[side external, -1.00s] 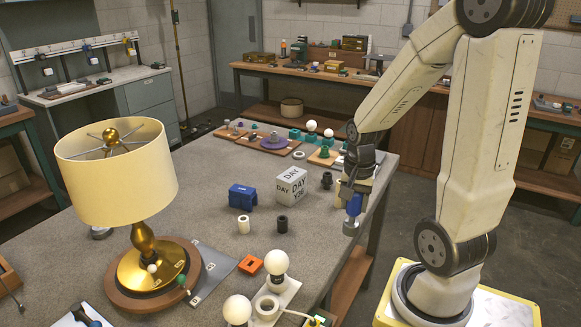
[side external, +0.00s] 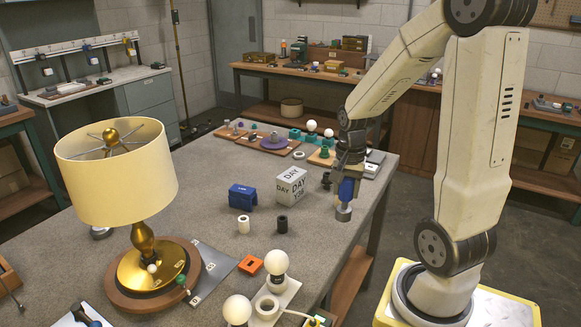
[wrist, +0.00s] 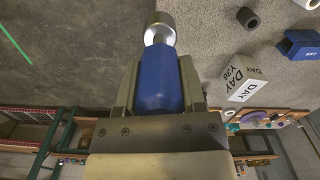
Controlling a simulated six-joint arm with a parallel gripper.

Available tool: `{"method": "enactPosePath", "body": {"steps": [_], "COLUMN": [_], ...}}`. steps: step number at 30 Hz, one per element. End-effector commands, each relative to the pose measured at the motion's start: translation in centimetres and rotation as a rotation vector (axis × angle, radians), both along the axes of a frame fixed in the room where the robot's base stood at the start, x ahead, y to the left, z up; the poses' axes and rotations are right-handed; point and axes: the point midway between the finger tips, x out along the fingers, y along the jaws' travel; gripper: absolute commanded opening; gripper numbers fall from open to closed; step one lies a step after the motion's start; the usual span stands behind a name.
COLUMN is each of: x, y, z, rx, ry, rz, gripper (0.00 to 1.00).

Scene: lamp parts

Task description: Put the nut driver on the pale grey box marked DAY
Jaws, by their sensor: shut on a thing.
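The nut driver (side external: 346,190) has a blue handle and a silver socket end. It also shows in the wrist view (wrist: 157,80). My gripper (side external: 348,172) is shut on its blue handle and holds it with the socket pointing down, near the table's right edge. In the wrist view my gripper (wrist: 157,98) has a finger on each side of the handle. The pale grey box marked DAY (side external: 291,187) stands on the table to the left of my gripper, with a clear gap between. It also shows in the wrist view (wrist: 242,80). Its visible top is bare.
A blue block (side external: 242,197) stands left of the box. A white cylinder (side external: 243,224) and a black cylinder (side external: 282,224) stand in front. A brass lamp (side external: 145,240) is at the left. White bulbs (side external: 276,262) stand at the front. Bare table (side external: 190,170) lies behind the blue block.

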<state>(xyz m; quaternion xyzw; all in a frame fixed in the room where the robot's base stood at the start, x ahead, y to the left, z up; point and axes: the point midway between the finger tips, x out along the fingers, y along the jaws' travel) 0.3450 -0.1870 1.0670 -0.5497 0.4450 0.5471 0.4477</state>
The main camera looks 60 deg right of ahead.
Motion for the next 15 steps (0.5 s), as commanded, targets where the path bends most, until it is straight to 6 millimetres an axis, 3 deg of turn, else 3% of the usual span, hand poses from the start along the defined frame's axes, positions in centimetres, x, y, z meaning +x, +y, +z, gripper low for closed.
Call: {"method": "enactPosePath", "body": {"steps": [15], "x": [8.0], "y": [-5.3], "z": [4.8], "rx": [-0.002], "ry": [0.001], "rz": [-0.024], "gripper": [0.00]}}
